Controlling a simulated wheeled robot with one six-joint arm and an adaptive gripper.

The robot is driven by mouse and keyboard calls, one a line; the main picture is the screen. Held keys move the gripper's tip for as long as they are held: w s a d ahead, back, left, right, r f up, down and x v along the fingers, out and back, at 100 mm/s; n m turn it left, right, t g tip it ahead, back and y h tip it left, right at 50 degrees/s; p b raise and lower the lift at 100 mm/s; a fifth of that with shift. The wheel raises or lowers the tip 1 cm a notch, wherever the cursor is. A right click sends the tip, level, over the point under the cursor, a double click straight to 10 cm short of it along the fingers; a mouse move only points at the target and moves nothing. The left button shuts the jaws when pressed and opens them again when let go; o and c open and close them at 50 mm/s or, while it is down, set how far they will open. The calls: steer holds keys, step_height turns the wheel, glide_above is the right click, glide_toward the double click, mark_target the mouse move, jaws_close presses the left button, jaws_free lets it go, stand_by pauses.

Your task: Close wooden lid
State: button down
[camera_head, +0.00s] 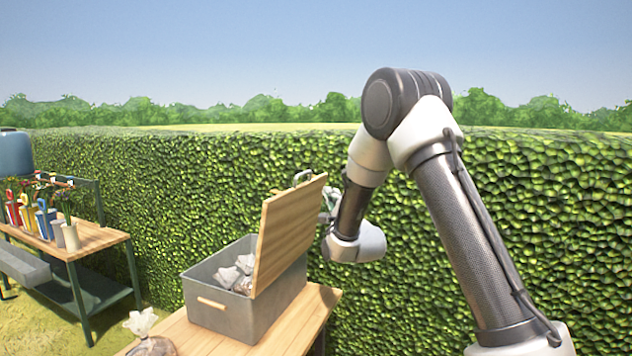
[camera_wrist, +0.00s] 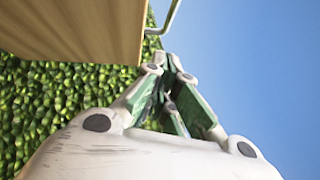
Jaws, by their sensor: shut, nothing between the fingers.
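The wooden lid (camera_head: 288,235) stands tilted up, open, on the right side of a grey box (camera_head: 233,322). A metal handle (camera_head: 303,176) is at the lid's top edge. My gripper (camera_head: 327,203) is just right of the lid, on its outer side, partly hidden behind my arm and the lid. In the wrist view the lid (camera_wrist: 75,28) fills the upper left, and its handle (camera_wrist: 171,20) hangs at its right edge. My gripper (camera_wrist: 168,66) is shut and empty there, close to the lid's lower right corner. I cannot tell whether it touches the lid.
Several clear bags (camera_head: 232,275) lie inside the box. The box stands on a wooden table (camera_head: 308,318), with another bag (camera_head: 147,333) at its front left. A second table (camera_head: 90,238) with tools and pots stands at left. A hedge (camera_head: 190,190) runs behind.

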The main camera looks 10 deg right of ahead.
glide_toward(311, 172)
steer(key=w+d, duration=0.2)
steer(key=shift+w+a+r, duration=0.35)
steer(key=shift+w+a, duration=0.2)
steer(key=shift+a, duration=0.1)
steer(key=shift+w+a+r, duration=0.35)
steer(key=shift+w+a, duration=0.2)
steer(key=shift+a, duration=0.1)
